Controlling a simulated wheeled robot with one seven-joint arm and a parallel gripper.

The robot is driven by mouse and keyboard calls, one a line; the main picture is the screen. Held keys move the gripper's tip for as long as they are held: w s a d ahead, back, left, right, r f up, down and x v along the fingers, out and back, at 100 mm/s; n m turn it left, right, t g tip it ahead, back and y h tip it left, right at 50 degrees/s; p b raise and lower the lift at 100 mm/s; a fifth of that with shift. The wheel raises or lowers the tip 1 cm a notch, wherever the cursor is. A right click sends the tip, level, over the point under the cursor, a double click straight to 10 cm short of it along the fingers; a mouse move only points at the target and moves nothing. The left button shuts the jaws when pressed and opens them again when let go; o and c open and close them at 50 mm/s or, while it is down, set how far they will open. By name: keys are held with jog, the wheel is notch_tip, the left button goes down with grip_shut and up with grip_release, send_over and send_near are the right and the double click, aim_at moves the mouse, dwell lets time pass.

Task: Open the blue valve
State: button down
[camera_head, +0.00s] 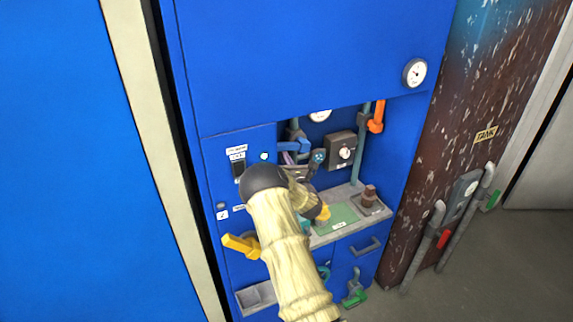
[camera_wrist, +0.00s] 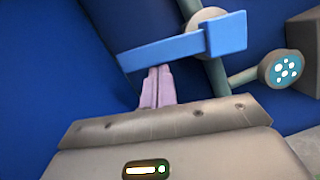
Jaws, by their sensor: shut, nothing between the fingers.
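The blue valve (camera_head: 293,146) is in the recess of the blue cabinet, at its upper left, on a grey vertical pipe. In the wrist view its flat blue handle (camera_wrist: 185,45) runs almost level across the top, joined to a round grey hub on the right. My gripper (camera_wrist: 158,72) has its pale lilac fingers together with nothing between them. The fingertips are just below the handle's lower edge in that view; I cannot tell whether they touch it. In the head view my gripper (camera_head: 288,158) shows small below the valve, partly hidden by my arm.
A grey control box (camera_head: 342,146) and an orange valve (camera_head: 377,116) are right of the blue valve. A round teal-faced fitting (camera_wrist: 285,70) is close on the right. A shelf with a green mat (camera_head: 338,217) lies below. A yellow handle (camera_head: 240,245) sticks out lower left.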

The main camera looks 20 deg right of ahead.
aim_at(288, 145)
notch_tip(288, 145, up, 2)
jog(key=m+b, duration=0.1)
jog(key=m+h+b, duration=0.1)
jog(key=m, duration=0.2)
jog(key=shift+r+g+b, duration=0.25)
jog(key=shift+g+b, duration=0.05)
jog(key=shift+b, duration=0.1)
jog(key=r+m+b, duration=0.1)
jog(key=m, duration=0.1)
jog(key=d+r+m+h+b, duration=0.1)
jog(key=m, duration=0.1)
jog(key=shift+r+m+g, duration=0.3)
jog(key=shift+m+g, duration=0.1)
jog(key=shift+d+r+m+g+h+b, duration=0.2)
jog(key=shift+d+r+m+b, duration=0.4)
jog(key=shift+m, duration=0.55)
jog(key=shift+d+r+m+g+h+b, duration=0.15)
jog(key=shift+d+r+m+g+b, duration=0.25)
jog(key=shift+d+r+m, duration=0.5)
jog(key=shift+d+r+m+g+h+b, duration=0.2)
jog(key=shift+d+r+m+b, duration=0.25)
jog(key=shift+m, duration=0.9)
jog(key=shift+d, duration=0.15)
jog(key=shift+f, duration=0.15)
